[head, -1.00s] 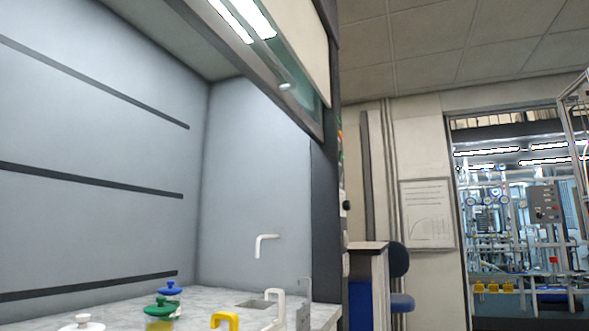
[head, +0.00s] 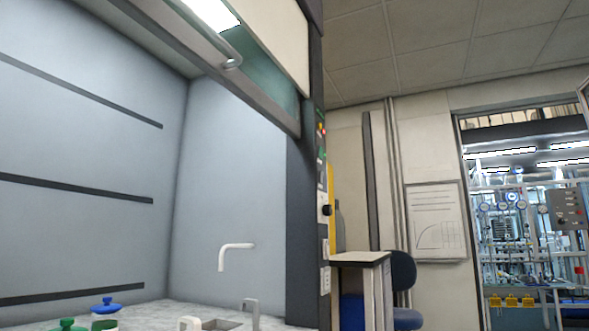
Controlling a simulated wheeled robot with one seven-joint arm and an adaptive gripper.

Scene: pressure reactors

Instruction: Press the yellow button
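The fume hood's dark front post (head: 304,215) stands near the middle of the head view. A narrow control panel (head: 321,160) runs down its right side, seen at a steep angle. Small red and green spots show near its top, and a black knob (head: 326,210) sits lower down. My gripper is not in view.
The hood worktop (head: 160,314) holds a white tap (head: 235,247), a blue-lidded jar (head: 106,308) and a green lid (head: 67,325). Right of the post stand a small desk (head: 362,260) and a dark blue chair (head: 402,275). A doorway opens at the far right.

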